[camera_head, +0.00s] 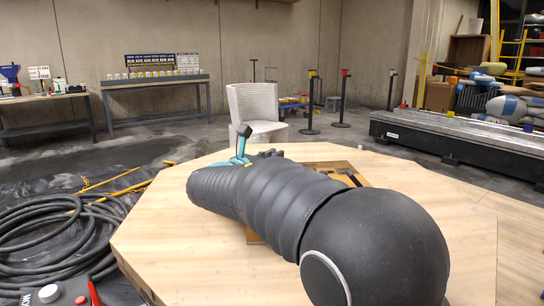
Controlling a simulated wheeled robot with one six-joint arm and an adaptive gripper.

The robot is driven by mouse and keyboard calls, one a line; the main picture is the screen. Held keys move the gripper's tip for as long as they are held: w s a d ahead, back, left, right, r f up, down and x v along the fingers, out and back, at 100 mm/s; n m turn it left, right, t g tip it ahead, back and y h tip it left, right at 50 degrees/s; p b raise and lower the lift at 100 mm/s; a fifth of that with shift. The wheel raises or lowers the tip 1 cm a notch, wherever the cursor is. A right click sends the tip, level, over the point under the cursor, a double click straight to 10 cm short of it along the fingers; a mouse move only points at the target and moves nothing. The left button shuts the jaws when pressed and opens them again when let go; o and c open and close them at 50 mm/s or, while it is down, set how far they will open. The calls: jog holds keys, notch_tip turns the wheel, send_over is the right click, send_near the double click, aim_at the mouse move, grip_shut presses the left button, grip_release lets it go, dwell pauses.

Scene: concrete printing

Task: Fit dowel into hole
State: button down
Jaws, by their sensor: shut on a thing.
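My black ribbed arm lies across the middle of the view and hides most of the work area. A teal bracket with a black top (242,143) and some small dark parts (268,153) rise just behind it, near my wrist. My gripper's fingers are hidden behind the arm. I see no dowel. A brown board (340,167) with dark marks or openings lies on the pale wooden table (165,225), partly covered by my arm. I cannot make out the hole.
A white ridged chair-like piece (256,110) stands behind the table. Coiled black hose (50,235) lies on the floor at left. Workbenches (155,84) line the back wall. A long dark metal bed (460,140) stands at right. The table's left part is clear.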

jog(key=shift+f, duration=0.4)
jog(key=c, duration=1.1)
grip_release()
jog(key=shift+f, duration=0.1)
jog(key=v, duration=1.2)
